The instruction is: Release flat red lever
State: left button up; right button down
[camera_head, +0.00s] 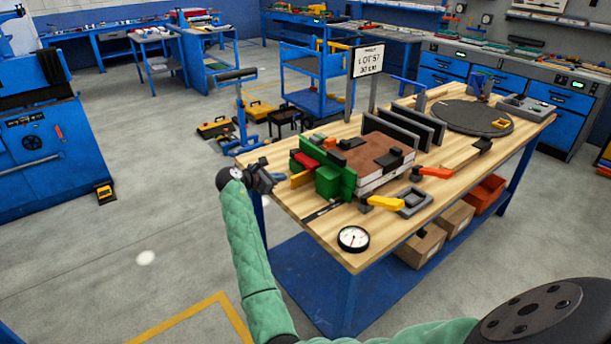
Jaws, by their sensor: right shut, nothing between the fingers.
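An orange-red handle (435,172) with a black end lies at the right side of the table. My right gripper (277,179) is at the table's left edge, left of the green block and apart from the red piece. It is shut and empty. Its forearm comes up from the bottom of the view. My left gripper is not in view.
The layered sandwich panel (378,172) lies on the wooden table (300,212). A yellow handle (385,203), a grey tray (414,203) and a round dial gauge (353,239) are near the front edge. Dark upright plates (415,124) and a sign (367,60) stand behind.

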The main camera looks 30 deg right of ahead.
aim_at(304, 159)
jog(key=shift+s+d+r+n+g+h, duration=0.4)
jog(key=shift+s+r+n+g, duration=0.1)
jog(key=shift+s+n+g, duration=0.15)
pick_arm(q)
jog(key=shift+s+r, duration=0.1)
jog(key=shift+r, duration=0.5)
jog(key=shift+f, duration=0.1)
pick_arm(e)
jog(key=shift+d, duration=0.15)
jog(key=shift+d+f, duration=0.1)
jog(key=shift+d, duration=0.2)
pick_arm(q)
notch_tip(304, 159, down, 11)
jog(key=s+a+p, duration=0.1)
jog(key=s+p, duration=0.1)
jog(key=p, duration=0.1)
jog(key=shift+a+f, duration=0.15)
pick_arm(e)
jog(key=x, duration=0.9)
jog(key=shift+w+f, duration=0.1)
jog(key=shift+f, duration=0.05)
